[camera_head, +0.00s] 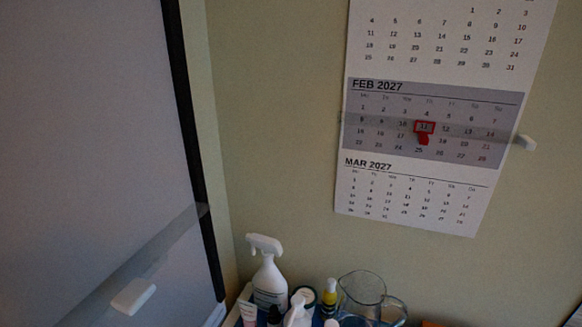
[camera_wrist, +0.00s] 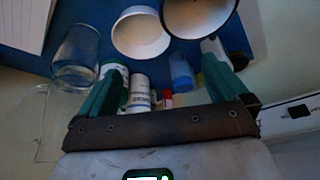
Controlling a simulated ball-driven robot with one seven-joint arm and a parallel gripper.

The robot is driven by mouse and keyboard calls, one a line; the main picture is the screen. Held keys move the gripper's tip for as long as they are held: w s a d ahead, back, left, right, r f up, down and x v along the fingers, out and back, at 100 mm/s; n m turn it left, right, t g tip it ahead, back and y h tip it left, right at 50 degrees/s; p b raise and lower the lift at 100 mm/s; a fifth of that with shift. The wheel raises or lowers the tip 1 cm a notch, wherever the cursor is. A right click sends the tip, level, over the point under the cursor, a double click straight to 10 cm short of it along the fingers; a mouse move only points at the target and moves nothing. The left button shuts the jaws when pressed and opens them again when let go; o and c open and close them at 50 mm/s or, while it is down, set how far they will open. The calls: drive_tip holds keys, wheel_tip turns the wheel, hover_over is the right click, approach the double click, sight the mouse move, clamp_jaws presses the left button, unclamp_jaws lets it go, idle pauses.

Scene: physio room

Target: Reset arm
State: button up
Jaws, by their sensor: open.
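My gripper (camera_wrist: 167,84) shows in the wrist view, with its two green fingers spread well apart. Nothing is clamped between the fingers. Several small containers show beyond and between them, including a white bottle (camera_wrist: 140,88) and a blue translucent item (camera_wrist: 181,71). I cannot tell how far they are from the fingertips. My gripper and arm do not show clearly in the head view.
Wrist view: a glass (camera_wrist: 75,60), white cup (camera_wrist: 140,35) and dark-rimmed round container (camera_wrist: 199,14) lie near a blue surface (camera_wrist: 95,14). Head view: a spray bottle (camera_head: 268,280) and clear jug (camera_head: 362,292) stand below a wall calendar (camera_head: 410,185).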

drive_tip(key=s+d+m+t+h, duration=0.1)
drive_tip(key=s+d+m+h, duration=0.2)
drive_tip(key=d, duration=0.6)
drive_tip(key=s+d+m, duration=0.2)
drive_tip(key=d+m, duration=0.2)
drive_tip(key=d, duration=0.5)
drive_tip(key=s+f+g, duration=0.1)
drive_tip(key=s, duration=0.2)
drive_tip(key=s+d+f+g, duration=0.1)
drive_tip(key=s+f, duration=0.1)
drive_tip(key=s, duration=0.1)
drive_tip(key=s+d+f+m+g+b, duration=0.1)
drive_tip(key=s+f, duration=0.1)
drive_tip(key=s, duration=0.2)
drive_tip(key=shift+f, duration=0.25)
